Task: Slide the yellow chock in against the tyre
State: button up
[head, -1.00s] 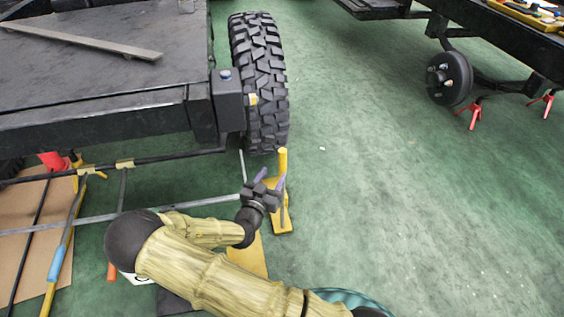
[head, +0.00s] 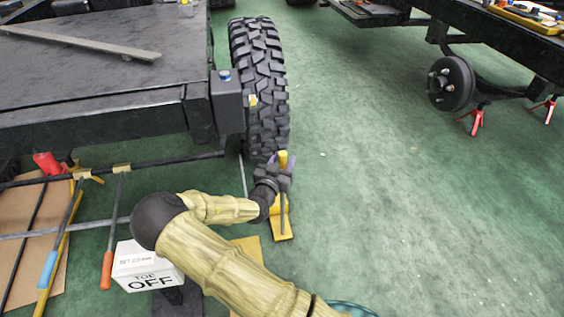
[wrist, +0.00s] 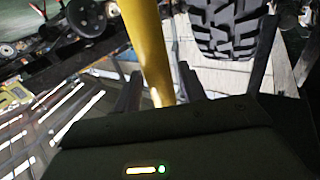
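The yellow chock (head: 283,231) stands on the green floor on the near side of the black tyre (head: 262,85), with its upright yellow post rising from a flat foot. A gap between foot and tyre seems to show, but my gripper hides part of it. My gripper (head: 280,162) is at the upper part of the post, one finger on each side. In the wrist view the post (wrist: 150,45) runs down between the two dark fingers (wrist: 160,88), which look spread with narrow gaps beside it. The tyre tread (wrist: 225,28) shows to the right of the post there.
A dark truck frame (head: 100,85) lies left of the tyre. Long-handled tools and a white box marked "TOE OFF" (head: 147,268) lie at lower left. Red stands (head: 477,118) hold the other chassis at upper right. The green floor on the right is clear.

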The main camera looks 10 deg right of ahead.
grip_shut()
jog(key=shift+w, duration=0.15)
jog(key=w+b, duration=0.6)
jog(key=w, duration=1.5)
jog(key=shift+w+a, duration=0.15)
jog(key=shift+w, duration=0.2)
dwell(2.2)
jog(key=shift+o, duration=1.4)
grip_release()
